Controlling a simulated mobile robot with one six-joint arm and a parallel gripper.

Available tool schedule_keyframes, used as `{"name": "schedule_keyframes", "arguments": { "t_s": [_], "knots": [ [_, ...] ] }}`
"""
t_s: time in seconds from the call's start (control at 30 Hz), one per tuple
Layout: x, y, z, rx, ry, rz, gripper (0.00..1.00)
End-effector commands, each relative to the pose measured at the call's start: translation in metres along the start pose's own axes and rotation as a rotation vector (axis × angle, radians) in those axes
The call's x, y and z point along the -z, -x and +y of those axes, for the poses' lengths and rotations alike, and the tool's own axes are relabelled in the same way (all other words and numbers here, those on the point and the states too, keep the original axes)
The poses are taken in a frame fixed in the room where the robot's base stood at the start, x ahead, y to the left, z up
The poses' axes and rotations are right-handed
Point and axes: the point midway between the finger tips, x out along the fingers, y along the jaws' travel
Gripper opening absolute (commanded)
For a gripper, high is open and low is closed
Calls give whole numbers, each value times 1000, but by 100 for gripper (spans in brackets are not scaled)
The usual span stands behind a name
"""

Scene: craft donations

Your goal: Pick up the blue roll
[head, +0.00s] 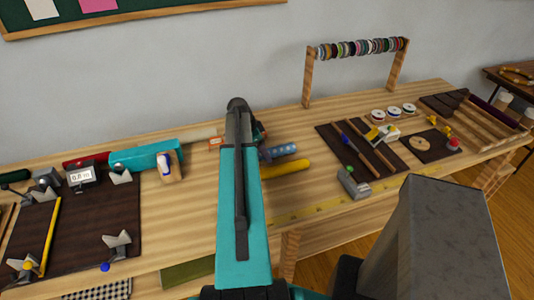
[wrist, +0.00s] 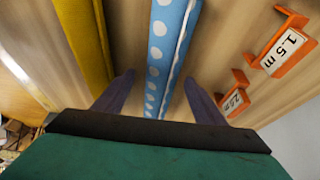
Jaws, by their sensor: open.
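The blue roll with white dots (wrist: 170,45) lies on the wooden bench and runs lengthwise between the two fingers of my gripper (wrist: 159,79) in the wrist view. The fingers are spread, one on each side of it, with no clear contact. Its near end is hidden behind the gripper body. In the head view the blue roll (head: 283,151) shows just right of my arm, and its left part is hidden by the arm and gripper.
A yellow roll (wrist: 85,38) lies beside the blue one, left in the wrist view. Orange brackets, one marked 1.5 m (wrist: 283,50), stand on the other side. A teal box-like piece (head: 145,156) and a dark board (head: 360,155) with tools flank the area.

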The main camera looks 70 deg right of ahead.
Motion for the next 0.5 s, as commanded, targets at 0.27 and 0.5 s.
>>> {"name": "schedule_keyframes", "arguments": {
  "t_s": [0.27,0.5],
  "knots": [
    [0,-6,0,1,-1,0,64],
    [1,-6,0,0,-1,0,64]
  ]
}}
